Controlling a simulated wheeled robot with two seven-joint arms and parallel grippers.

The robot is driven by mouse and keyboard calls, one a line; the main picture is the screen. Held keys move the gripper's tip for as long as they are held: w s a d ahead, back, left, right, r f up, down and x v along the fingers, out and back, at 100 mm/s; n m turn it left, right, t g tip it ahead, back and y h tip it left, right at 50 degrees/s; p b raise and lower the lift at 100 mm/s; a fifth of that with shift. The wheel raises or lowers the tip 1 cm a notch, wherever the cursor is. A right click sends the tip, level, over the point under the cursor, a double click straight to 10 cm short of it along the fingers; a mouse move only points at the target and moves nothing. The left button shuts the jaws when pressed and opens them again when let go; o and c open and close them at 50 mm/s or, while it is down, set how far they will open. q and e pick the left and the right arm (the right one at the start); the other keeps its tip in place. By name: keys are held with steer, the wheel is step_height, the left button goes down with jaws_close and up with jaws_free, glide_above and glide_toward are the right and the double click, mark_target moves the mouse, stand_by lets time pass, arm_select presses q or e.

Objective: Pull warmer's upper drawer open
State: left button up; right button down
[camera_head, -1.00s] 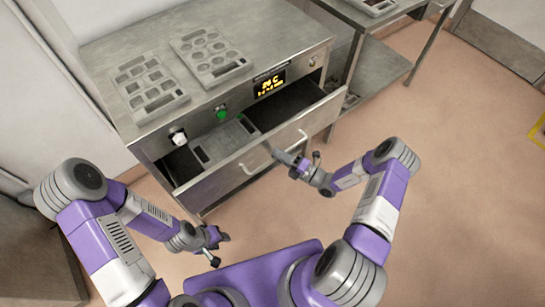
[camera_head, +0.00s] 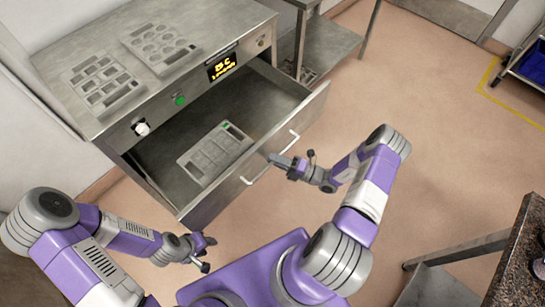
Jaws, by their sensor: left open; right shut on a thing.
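The steel warmer (camera_head: 70,62) stands at the upper left. Its upper drawer (camera_head: 222,190) is pulled well out, and the inside shows widely. A grey mould (camera_head: 215,150) lies flat on the drawer floor. My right gripper (camera_head: 274,158) is at the drawer front, shut on the bar handle (camera_head: 293,137); its fingers hide the middle of the bar. My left gripper (camera_head: 206,252) is open and empty, low in front of the drawer and apart from it.
Two grey moulds (camera_head: 160,48) (camera_head: 102,87) lie on the warmer's top. A knob (camera_head: 142,128), a green button (camera_head: 180,99) and a lit display (camera_head: 222,67) are on its front. A steel table (camera_head: 325,45) stands behind, a dark-topped one (camera_head: 522,260) at lower right. The floor between is clear.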

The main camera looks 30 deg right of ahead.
stand_by(0.3)
steer(key=c, duration=1.1)
jaws_free()
steer(key=shift+d, duration=0.1)
steer(key=v, duration=0.7)
steer(key=shift+s+d+f, duration=0.1)
steer(key=shift+s+d, duration=0.05)
steer(key=shift+s, duration=0.15)
